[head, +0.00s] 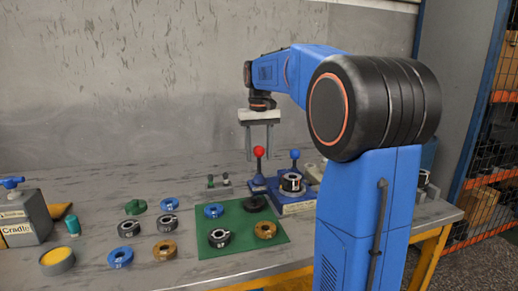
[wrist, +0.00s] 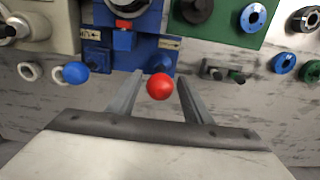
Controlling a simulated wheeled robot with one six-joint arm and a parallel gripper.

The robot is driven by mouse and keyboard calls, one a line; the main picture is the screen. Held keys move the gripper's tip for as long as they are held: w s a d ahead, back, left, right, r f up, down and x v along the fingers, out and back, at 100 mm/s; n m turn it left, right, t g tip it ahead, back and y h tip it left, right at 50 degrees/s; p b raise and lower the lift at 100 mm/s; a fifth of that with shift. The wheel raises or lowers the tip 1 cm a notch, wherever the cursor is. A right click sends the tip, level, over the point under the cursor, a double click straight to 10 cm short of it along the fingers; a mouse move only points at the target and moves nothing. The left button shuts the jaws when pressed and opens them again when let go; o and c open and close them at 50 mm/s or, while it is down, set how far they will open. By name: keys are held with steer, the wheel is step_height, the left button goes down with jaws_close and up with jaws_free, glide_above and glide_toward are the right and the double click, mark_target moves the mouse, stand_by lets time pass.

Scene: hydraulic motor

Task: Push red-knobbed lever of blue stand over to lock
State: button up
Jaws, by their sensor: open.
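The blue stand (head: 290,205) is on the table, right of its middle. Its red-knobbed lever (head: 259,153) stands roughly upright at the stand's left end in the head view. A second lever with a blue knob (head: 295,154) stands to its right. My gripper (head: 260,158) is open and points down, close to the red knob. In the wrist view the red knob (wrist: 160,86) shows between the two fingers of my gripper (wrist: 158,85), with visible space on both sides. The blue knob (wrist: 75,72) is outside the fingers there. Contact with the knob cannot be told.
A green mat (head: 279,247) with several rings lies in front of the stand. More loose rings, such as a brown one (head: 165,250), lie left of it. Small pegs (head: 218,181) stand behind the mat. A grey container (head: 28,218) is at the far left. The wall is behind.

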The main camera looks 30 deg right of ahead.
steer(key=c, duration=0.7)
steer(key=shift+a, duration=0.15)
steer(key=shift+w+a+f, duration=0.1)
steer(key=shift+w+a, duration=0.15)
steer(key=shift+a, duration=0.5)
steer(key=shift+w+a+f, duration=0.15)
steer(key=shift+w+a, duration=0.05)
steer(key=shift+a, duration=0.4)
